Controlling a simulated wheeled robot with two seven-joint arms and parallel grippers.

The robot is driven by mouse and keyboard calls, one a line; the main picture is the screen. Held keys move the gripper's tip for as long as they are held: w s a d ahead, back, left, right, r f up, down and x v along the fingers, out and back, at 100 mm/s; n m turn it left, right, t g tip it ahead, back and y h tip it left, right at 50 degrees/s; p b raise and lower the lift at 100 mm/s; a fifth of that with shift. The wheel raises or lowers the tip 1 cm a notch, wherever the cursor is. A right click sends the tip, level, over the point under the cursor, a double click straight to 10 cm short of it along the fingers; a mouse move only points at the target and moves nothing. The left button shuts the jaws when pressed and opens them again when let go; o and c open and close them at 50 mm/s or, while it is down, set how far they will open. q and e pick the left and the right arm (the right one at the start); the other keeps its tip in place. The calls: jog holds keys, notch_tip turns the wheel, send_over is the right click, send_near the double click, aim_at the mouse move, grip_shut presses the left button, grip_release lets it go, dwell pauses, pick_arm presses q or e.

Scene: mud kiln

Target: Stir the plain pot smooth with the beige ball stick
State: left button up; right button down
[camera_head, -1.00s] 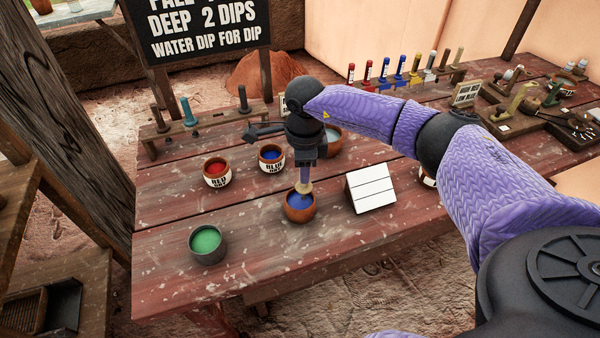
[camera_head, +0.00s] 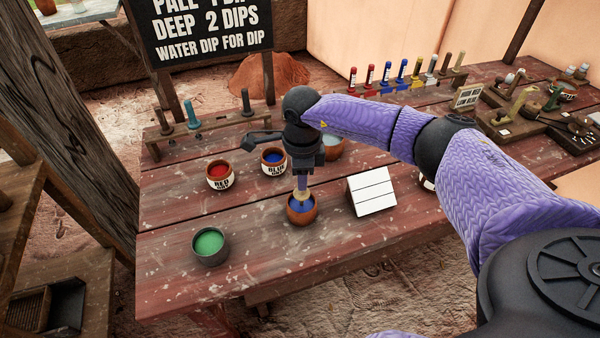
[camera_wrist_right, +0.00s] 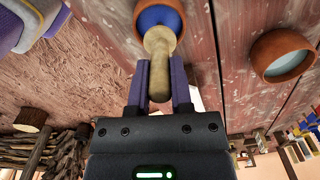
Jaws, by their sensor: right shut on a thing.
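The plain pot (camera_head: 302,218) is an unlabelled terracotta pot holding blue liquid, at the front middle of the table. It also shows at the top of the right wrist view (camera_wrist_right: 173,33). My right gripper (camera_head: 303,177) is above the pot, pointing down, shut on the beige ball stick (camera_head: 302,195). In the right wrist view the stick (camera_wrist_right: 159,62) is pale, with a rounded end between the fingers. Its lower end is at or inside the pot's mouth; the tip and its depth in the liquid are hidden. My left gripper is not in view.
A red pot (camera_head: 220,175) and a blue pot (camera_head: 273,160) with labels stand behind left. A cup of green (camera_head: 210,247) stands front left. A white three-panel card (camera_head: 371,192) stands close right. A water bowl (camera_head: 333,145) sits behind the gripper.

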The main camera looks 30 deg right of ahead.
jog(key=shift+r, duration=0.1)
dwell(0.5)
notch_tip(320, 180, up, 7)
jog(key=p, duration=0.5)
jog(key=shift+p, duration=0.3)
